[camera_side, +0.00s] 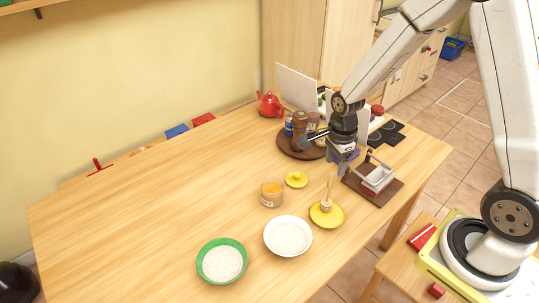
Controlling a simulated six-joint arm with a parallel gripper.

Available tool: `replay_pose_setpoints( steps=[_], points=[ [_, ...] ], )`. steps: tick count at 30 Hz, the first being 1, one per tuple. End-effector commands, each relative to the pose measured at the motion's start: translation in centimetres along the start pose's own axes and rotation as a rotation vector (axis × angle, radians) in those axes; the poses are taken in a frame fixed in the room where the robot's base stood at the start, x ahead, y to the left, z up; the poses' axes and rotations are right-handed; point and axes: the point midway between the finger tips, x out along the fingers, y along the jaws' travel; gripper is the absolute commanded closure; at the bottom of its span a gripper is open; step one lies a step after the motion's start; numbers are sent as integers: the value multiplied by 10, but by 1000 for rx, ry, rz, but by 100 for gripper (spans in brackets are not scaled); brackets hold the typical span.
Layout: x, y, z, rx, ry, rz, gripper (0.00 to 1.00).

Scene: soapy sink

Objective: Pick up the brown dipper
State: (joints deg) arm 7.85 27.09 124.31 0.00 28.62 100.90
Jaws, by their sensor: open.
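The brown dipper (327,205) stands roughly upright on a yellow saucer (338,220), its thin handle pointing up. My gripper (341,168) is open and points down, just above and slightly right of the top of the handle. I cannot tell whether the fingers are around the handle's tip, as they are small here. Nothing is seen held in the gripper.
A honey jar (271,194) and a yellow lid (297,180) stand left of the dipper. A white bowl (270,237) and a green bowl (203,272) are at the front. A wooden caddy (390,194) is close right. The table's left side is clear.

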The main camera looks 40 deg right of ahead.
Motion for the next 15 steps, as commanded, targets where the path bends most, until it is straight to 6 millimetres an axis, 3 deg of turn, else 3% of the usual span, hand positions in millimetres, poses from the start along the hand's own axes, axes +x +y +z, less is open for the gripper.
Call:
replay_pose_setpoints(
  steps=[15],
  points=[
    [25, 0, 0, -3, 0, -1, 34]
  ],
)
